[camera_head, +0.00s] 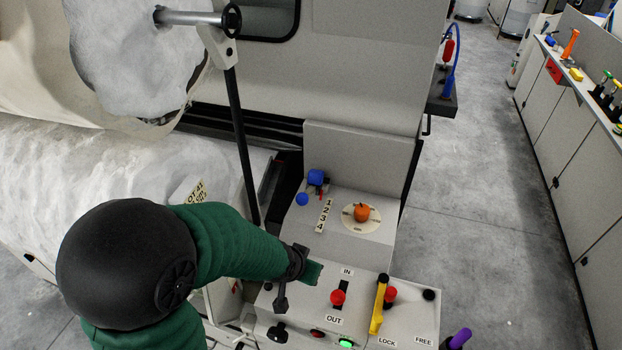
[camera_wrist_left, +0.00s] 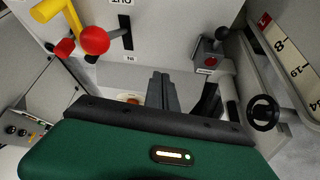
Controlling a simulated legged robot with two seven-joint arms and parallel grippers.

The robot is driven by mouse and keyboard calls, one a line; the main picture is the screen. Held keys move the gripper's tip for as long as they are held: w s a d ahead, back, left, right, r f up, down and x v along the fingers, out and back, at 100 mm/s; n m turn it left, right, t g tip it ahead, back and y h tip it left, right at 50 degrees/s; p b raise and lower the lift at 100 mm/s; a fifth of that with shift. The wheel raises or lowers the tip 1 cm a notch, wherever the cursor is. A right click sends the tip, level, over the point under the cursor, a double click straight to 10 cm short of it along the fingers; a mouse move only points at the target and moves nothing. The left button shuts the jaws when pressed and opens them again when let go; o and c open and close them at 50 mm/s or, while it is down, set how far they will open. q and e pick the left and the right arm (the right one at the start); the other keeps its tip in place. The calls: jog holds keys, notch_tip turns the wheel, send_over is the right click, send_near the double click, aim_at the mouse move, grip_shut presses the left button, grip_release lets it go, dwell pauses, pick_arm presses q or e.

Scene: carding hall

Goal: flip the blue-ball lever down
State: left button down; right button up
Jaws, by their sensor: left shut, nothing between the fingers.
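A small blue ball (camera_head: 302,199) shows at the left edge of the raised grey panel in the head view. A larger blue knob (camera_head: 316,177) sits just behind it, with a small red part beside it. The ball's lever arm is too small to make out, so its up or down position cannot be told. My right gripper is not in view.
The front panel has a red knob (camera_head: 338,297) between IN and OUT, a yellow lever (camera_head: 379,305), another red knob (camera_head: 391,294) and a black knob (camera_head: 278,333). An orange knob (camera_head: 361,212) sits on a round dial behind.

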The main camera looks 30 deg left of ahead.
pick_arm(q)
jog(key=w+a+r+n+t+p, duration=0.1)
jog(key=w+a+r+t+p, duration=0.1)
jog(key=a+r+p, duration=0.3)
jog(key=w+a+r+n+t+y+p, duration=0.1)
jog(key=w+a+r+t+p, duration=0.2)
jog(key=r, duration=0.9)
jog(key=w+a+p, duration=0.2)
jog(key=p, duration=0.1)
jog(key=shift+w+a+y, duration=0.15)
jog(key=shift+w+y, duration=0.05)
jog(key=shift+y, duration=0.1)
jog(key=p, duration=0.2)
send_over(299, 199)
jog(key=w, duration=0.1)
jog(key=f, duration=0.5)
jog(key=shift+w+a+f, duration=0.15)
jog(key=shift+w+a, duration=0.05)
jog(key=shift+a, duration=0.2)
jog(key=f, duration=0.1)
jog(key=f+p, duration=0.1)
jog(key=shift+s+d+f, duration=0.1)
jog(key=shift+s+f, duration=0.25)
jog(key=shift+s, duration=0.05)
jog(key=shift+s+d+f, duration=0.2)
jog(key=shift+s+f, duration=0.05)
jog(key=shift+f, duration=0.25)
jog(key=shift+d, duration=0.1)
